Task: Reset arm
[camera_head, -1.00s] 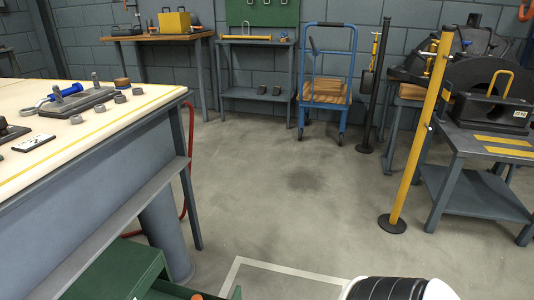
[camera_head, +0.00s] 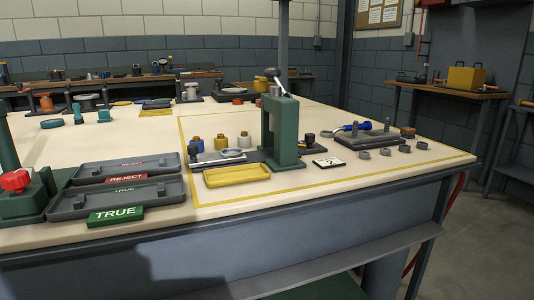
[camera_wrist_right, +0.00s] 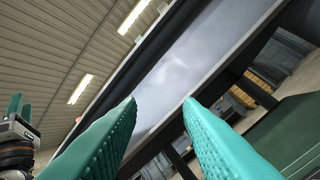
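My right gripper (camera_wrist_right: 160,102) shows in the right wrist view as two teal ribbed fingers. They stand well apart with nothing between them. Beyond them are a light grey panel and dark frame edges. At the left edge of that view, two smaller teal fingertips (camera_wrist_right: 20,108) stick up from a dark wrist, which appears to be my other gripper. Whether it holds anything is unclear. Neither gripper shows in the head view. The workbench (camera_head: 330,190) there carries a green press (camera_head: 281,130), a yellow tray (camera_head: 236,176) and two dark trays marked REJECT (camera_head: 126,166) and TRUE (camera_head: 117,197).
A grey block with posts (camera_head: 365,138), several small rings and a blue-handled tool (camera_head: 352,128) lie on the right of the bench. A red-knobbed device (camera_head: 18,190) stands at the left front. Open floor (camera_head: 480,250) lies to the right.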

